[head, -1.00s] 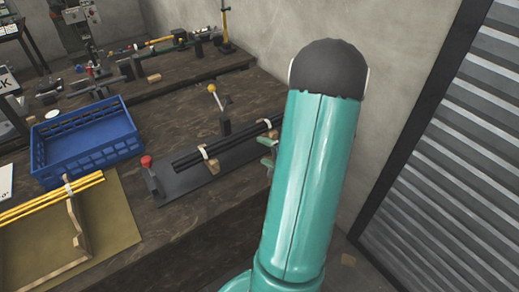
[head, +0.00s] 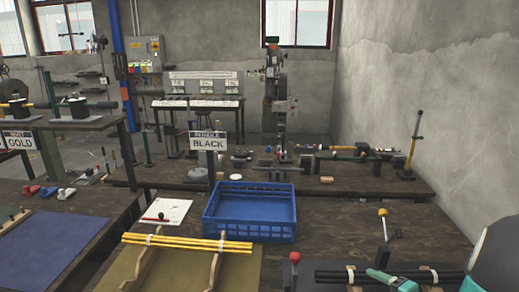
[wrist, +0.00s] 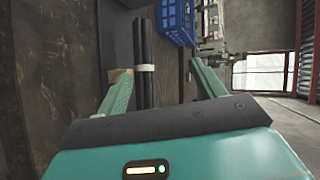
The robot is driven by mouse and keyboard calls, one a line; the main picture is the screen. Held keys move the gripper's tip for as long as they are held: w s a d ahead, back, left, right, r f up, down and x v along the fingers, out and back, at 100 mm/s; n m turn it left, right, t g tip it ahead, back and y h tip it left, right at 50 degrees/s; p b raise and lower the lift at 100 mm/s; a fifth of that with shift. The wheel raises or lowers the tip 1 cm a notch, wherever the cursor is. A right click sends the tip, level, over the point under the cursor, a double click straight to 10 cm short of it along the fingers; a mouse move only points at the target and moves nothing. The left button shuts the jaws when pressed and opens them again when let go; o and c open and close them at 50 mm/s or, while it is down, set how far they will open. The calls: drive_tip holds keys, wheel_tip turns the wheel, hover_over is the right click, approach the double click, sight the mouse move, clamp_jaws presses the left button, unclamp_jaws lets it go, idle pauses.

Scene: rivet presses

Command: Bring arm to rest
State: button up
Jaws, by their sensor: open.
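My gripper (wrist: 160,70) is open in the wrist view, its two teal fingers spread wide. Black rods (wrist: 146,45) with a white band show between the fingers in that view, nearer the left finger; I see no finger touching them. In the head view the bundle of black rods (head: 335,276) lies at the lower right, with white bands. A teal part of my gripper (head: 390,283) overlaps the bundle there. The dark rounded joint of my arm (head: 497,258) shows at the right edge. Most of my arm is out of the picture.
A blue crate (head: 250,232) stands on the workbench, behind yellow rods (head: 185,243) on a wooden rack. A red-knobbed lever (head: 294,258) and a yellow-knobbed lever (head: 383,213) stand near the black rods. A concrete wall (head: 430,90) bounds the right side.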

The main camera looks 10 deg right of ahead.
drive_tip(key=s+a+r+n+g+y, duration=0.1)
drive_tip(key=a+r+n+g+y, duration=0.2)
drive_tip(key=a, duration=0.7)
drive_tip(key=s+a+r+n+g, duration=0.1)
drive_tip(key=a+r+n+g, duration=0.4)
drive_tip(key=a, duration=0.5)
drive_tip(key=s+a+r+n+h, duration=0.6)
drive_tip(key=s+r+n, duration=0.1)
drive_tip(key=shift+s+h, duration=0.35)
drive_tip(key=shift+h, duration=0.05)
